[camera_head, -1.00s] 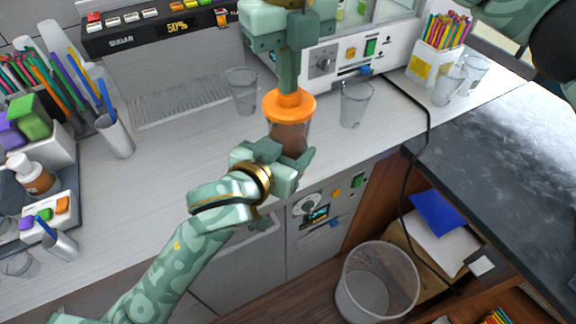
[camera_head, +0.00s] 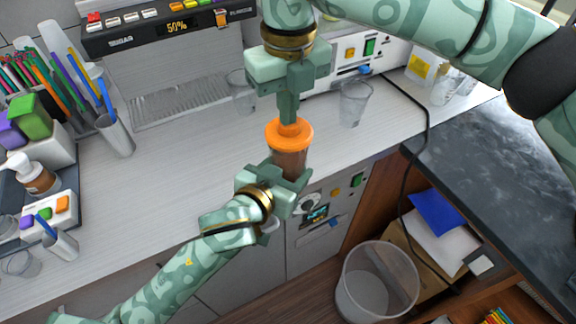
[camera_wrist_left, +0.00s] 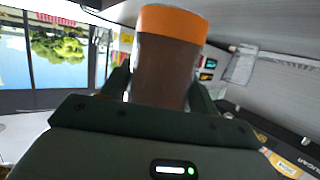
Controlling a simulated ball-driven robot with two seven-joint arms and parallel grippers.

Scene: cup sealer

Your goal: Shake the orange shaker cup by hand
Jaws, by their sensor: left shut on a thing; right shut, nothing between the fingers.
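The shaker cup (camera_head: 289,160) has an orange lid (camera_head: 289,135) and a clear body with brown contents. My left gripper (camera_head: 284,178) is shut around the cup's body and holds it upright above the counter's front edge. In the left wrist view the cup (camera_wrist_left: 166,72) stands between both fingers, with its orange lid (camera_wrist_left: 172,22) at the top. My right gripper (camera_head: 289,112) is shut and empty. It points down from above, and its fingertips are at the knob on top of the lid; I cannot tell whether they touch it.
Clear cups (camera_head: 354,102) and (camera_head: 241,92) stand on the white counter (camera_head: 180,165) behind. A sugar dispenser (camera_head: 165,50) is at the back left. A cup with blue straws (camera_head: 115,135) and a tray of bottles and blocks are at the left. A waste bin (camera_head: 376,284) is on the floor.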

